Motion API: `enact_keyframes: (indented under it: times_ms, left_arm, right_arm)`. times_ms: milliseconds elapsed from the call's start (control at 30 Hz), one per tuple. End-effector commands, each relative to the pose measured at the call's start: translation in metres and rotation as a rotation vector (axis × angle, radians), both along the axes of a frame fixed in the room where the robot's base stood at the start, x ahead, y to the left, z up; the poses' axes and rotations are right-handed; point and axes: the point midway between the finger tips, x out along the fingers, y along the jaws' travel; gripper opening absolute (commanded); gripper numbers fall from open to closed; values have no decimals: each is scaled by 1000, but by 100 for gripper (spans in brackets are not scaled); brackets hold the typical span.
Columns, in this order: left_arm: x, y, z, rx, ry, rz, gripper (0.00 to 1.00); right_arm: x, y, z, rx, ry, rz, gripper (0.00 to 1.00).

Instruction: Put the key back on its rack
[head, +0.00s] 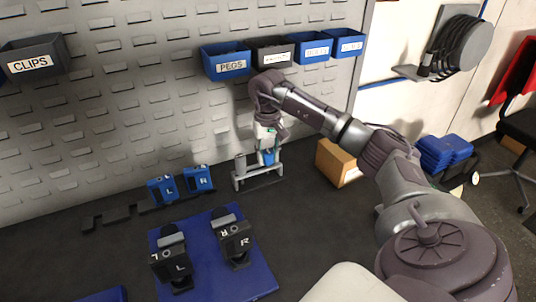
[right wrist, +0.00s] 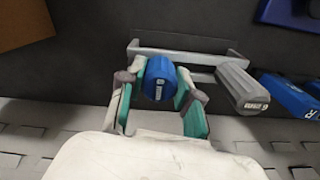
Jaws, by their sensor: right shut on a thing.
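The key has a blue handle, which shows between the fingers of my right gripper in the right wrist view (right wrist: 159,78) and just below them in the head view (head: 268,156). My right gripper (head: 266,132) is shut on this handle, with one finger on each side. The grey rack (head: 262,183) stands on the dark bench, and its bar shows in the right wrist view (right wrist: 205,57). The key is at the rack, beside a grey-handled key (right wrist: 242,88) marked 6. The key's lower end is hidden, so I cannot tell whether it is seated. My left gripper is out of view.
A cardboard box (head: 338,163) stands right of the rack. Blue L (head: 162,189) and R (head: 198,178) blocks stand to its left. Black pedals (head: 171,264) lie on a blue mat (head: 210,275) in front. Blue bins (head: 226,61) hang on the wall behind.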

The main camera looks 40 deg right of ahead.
Motion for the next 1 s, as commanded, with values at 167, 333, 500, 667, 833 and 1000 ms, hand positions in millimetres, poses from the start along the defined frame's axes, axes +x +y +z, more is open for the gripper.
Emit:
enact_keyframes:
  times_ms: [167, 333, 500, 667, 833, 1000]
  left_arm:
    - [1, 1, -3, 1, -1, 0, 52]
    - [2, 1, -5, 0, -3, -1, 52]
    - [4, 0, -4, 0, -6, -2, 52]
    - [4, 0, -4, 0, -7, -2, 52]
    - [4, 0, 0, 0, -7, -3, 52]
    - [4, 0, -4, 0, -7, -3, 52]
  right_arm:
    - [0, 0, -5, 0, 0, 0, 0]
    - [0, 0, -8, 0, 0, 0, 37]
    - [0, 0, -8, 0, 0, 0, 59]
    - [0, 0, -8, 0, 0, 0, 59]
    - [0, 0, -2, 1, 0, 0, 59]
    - [1, 0, 20, -1, -6, 0, 59]
